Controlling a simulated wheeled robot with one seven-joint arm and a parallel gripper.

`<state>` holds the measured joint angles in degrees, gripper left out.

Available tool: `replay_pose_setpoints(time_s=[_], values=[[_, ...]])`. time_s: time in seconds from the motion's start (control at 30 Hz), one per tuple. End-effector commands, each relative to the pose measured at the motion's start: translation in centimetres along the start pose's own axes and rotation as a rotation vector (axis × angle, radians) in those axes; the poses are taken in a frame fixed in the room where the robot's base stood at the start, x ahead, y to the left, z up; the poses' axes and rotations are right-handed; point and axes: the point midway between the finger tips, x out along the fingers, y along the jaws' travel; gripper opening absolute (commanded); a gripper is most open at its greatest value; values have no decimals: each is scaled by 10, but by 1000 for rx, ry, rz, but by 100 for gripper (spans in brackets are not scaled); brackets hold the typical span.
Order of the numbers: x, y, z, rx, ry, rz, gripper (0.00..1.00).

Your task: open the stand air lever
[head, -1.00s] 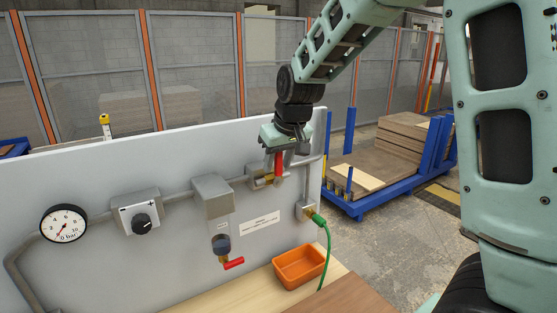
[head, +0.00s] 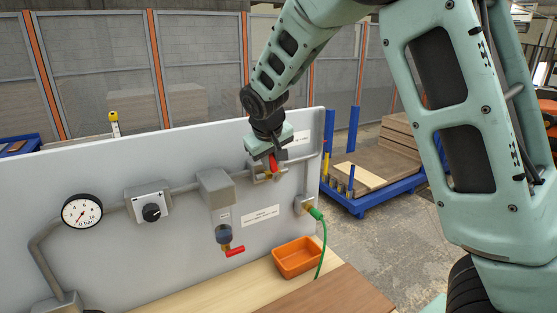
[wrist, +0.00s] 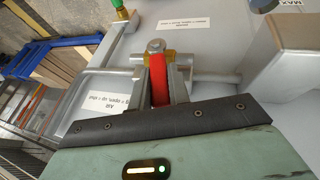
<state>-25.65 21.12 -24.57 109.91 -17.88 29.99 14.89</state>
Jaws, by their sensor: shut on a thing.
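The red air lever (head: 273,163) sits on a brass valve (head: 262,177) in the pipe at the right part of the grey panel. My gripper (head: 270,157) comes down from above and is shut on the lever. In the wrist view the red lever (wrist: 159,82) stands between the two fingers of my gripper (wrist: 164,84), with the brass valve (wrist: 160,56) beyond it. The fingers partly hide the lever in the head view.
The panel (head: 110,170) carries a round gauge (head: 82,211), a black knob (head: 152,212) and a second red lever (head: 235,251) lower down. A green hose (head: 323,245) hangs beside an orange bin (head: 297,257). A blue cart with boards (head: 375,170) stands behind.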

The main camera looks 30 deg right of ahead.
Motion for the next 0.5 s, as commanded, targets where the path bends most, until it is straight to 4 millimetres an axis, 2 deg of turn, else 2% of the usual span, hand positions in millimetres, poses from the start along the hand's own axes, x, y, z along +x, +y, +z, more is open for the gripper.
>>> replay_pose_setpoints(time_s=[0.03, 0.1, 0.5], values=[[3, -8, 0, -25, 5, 36, 0], [5, -12, 0, -46, 5, 92, 0], [8, -27, 2, -149, 5, 355, 0]])
